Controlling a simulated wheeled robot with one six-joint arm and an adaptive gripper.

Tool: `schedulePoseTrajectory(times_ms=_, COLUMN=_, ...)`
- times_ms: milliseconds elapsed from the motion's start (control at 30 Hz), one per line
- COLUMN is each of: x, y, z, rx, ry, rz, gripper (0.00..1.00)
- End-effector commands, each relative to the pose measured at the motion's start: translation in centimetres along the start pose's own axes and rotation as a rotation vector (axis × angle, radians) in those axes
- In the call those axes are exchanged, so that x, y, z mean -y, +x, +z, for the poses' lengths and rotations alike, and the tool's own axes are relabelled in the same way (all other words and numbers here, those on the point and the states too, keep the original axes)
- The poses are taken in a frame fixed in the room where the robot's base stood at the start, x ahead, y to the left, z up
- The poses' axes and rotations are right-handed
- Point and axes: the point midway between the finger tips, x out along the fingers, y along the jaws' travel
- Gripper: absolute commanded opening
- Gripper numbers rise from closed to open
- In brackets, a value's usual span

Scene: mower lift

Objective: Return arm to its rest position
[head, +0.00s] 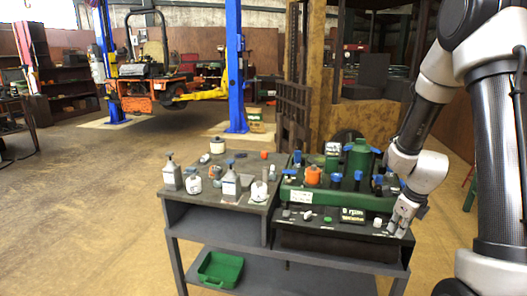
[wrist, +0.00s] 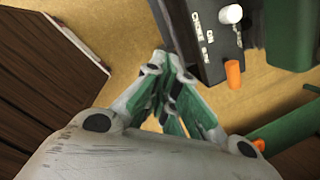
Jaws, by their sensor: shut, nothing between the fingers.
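My arm comes down the right side of the head view, with its elbow at the top and its wrist low. My gripper (head: 402,217) is beside the right end of the bench, close to the black control panel (head: 334,240). In the wrist view, my gripper's green-and-grey fingers (wrist: 170,70) come together and are shut with nothing between them. The edge of the dark panel (wrist: 206,52) with small white lettering and a white knob (wrist: 231,14) is just beyond them. I cannot tell whether the fingers touch the panel.
The bench (head: 222,226) holds a green engine unit (head: 335,197), bottles (head: 172,174) and small parts. A green tray (head: 220,269) is on its lower shelf. An orange mower (head: 150,88) and blue lift posts (head: 236,65) stand behind. Open floor (head: 90,200) lies left.

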Motion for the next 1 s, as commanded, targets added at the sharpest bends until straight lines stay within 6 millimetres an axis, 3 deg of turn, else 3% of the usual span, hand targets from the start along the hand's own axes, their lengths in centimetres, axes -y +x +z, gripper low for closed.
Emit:
schedulePoseTrajectory(times_ms=133, x=-3.2, y=-1.8, z=-2.4, rx=-0.047, ry=-0.543, rz=0.123, gripper=0.00)
schedulePoseTrajectory(times_ms=267, x=-5.7, y=-6.0, z=-3.7, rx=-0.027, ry=-1.054, rz=0.204, gripper=0.00)
schedulePoseTrajectory(times_ms=500, x=-10.7, y=-16.5, z=-6.6, rx=0.052, ry=-1.993, rz=0.255, gripper=0.00)
schedulePoseTrajectory(times_ms=600, x=-12.5, y=-20.2, z=-8.0, rx=0.056, ry=-2.269, rz=0.224, gripper=0.00)
schedulePoseTrajectory(times_ms=733, x=-14.3, y=-24.2, z=-9.4, rx=0.016, ry=-2.459, rz=0.128, gripper=0.00)
schedulePoseTrajectory(times_ms=1000, x=-15.7, y=-28.8, z=-9.6, rx=-0.075, ry=-2.517, rz=-0.147, gripper=0.00)
